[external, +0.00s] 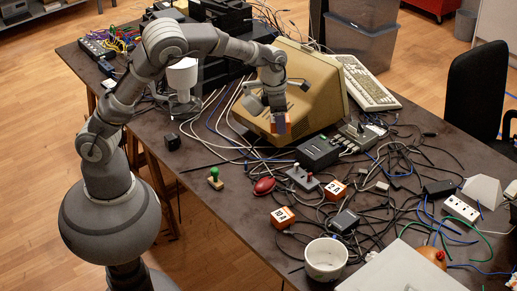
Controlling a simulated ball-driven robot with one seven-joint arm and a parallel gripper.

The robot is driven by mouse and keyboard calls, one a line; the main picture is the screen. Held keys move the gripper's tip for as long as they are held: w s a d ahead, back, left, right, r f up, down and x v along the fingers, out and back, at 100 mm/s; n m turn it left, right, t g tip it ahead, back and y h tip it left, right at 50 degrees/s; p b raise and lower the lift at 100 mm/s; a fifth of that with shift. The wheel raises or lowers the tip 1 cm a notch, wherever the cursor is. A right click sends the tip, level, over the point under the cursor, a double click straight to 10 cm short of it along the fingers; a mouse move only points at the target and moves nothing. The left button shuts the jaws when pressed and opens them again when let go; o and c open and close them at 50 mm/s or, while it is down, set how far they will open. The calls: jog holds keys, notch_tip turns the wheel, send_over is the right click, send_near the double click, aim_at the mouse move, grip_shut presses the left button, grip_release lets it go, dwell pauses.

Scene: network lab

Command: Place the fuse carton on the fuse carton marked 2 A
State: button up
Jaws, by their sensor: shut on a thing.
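Two more orange-and-white cartons lie on the dark table, lower and to the right of my gripper. The one beside the switch box (336,190) appears to be the fuse carton marked 2 A, though the print is small. The other carton (283,217) is nearer the front edge and seems marked 10 A. Both have clear tops.
A white bowl (326,259), a black adapter (344,221), a red bulb-shaped thing (264,186) and a switch box with knobs (302,178) stand around the cartons. Black cables cover the table's right. The beige monitor (315,90) is close behind my gripper. The front-left table is mostly bare.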

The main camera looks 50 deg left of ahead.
jog(key=d+m, duration=0.1)
jog(key=d, duration=0.5)
jog(key=b, duration=0.4)
send_over(337, 187)
jog(key=s+a, duration=0.1)
notch_tip(337, 187, down, 20)
jog(key=shift+f, duration=0.25)
jog(key=shift+w+d+r, duration=0.1)
jog(key=shift+w+d, duration=0.15)
jog(key=shift+w, duration=0.1)
notch_tip(337, 187, down, 4)
jog(key=shift+r+b, duration=0.1)
jog(key=shift+b, duration=1.15)
jog(key=shift+r, duration=0.2)
jog(key=shift+f, duration=0.15)
